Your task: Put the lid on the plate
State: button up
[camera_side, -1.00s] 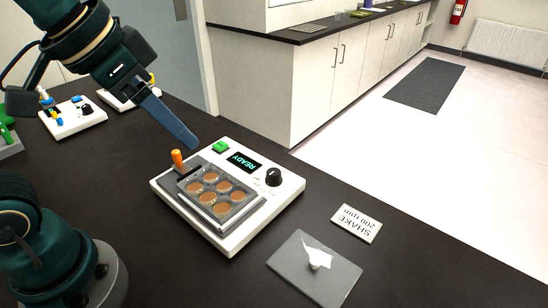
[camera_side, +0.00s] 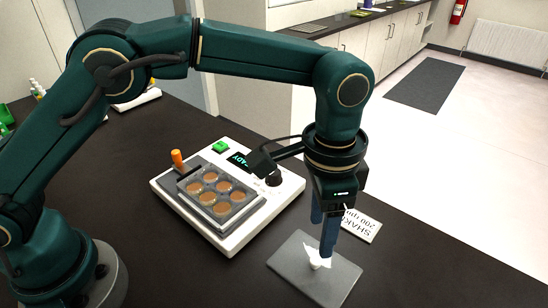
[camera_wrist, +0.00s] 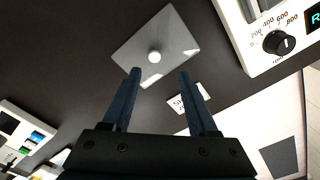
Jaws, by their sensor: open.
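The lid (camera_side: 335,279) is a flat grey rectangle with a white round knob, lying on the dark table at the front right. It also shows in the wrist view (camera_wrist: 136,51), beyond the fingertips. The plate (camera_side: 216,197), with several round wells of orange-brown liquid, sits uncovered on the white shaker. My gripper (camera_side: 322,232) points down above the far side of the lid, with its fingers near the knob in the side view. In the wrist view my gripper (camera_wrist: 160,72) has its fingers apart and nothing between them; the knob is ahead of the gap.
The white shaker (camera_side: 233,245) has an orange lever (camera_side: 178,160), a green button (camera_side: 220,146), a screen and a dark dial, partly behind my arm. A "SHAKE 200 rpm" card (camera_side: 364,226) lies beside the lid.

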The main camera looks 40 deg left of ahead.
aim_at(316, 260)
jog(key=shift+s+d+f, duration=0.1)
jog(key=shift+s+f, duration=0.15)
jog(key=shift+f, duration=0.2)
jog(key=shift+s+d+f, duration=0.1)
jog(key=shift+s+f, duration=0.1)
jog(key=shift+f, duration=2.4)
grip_shut()
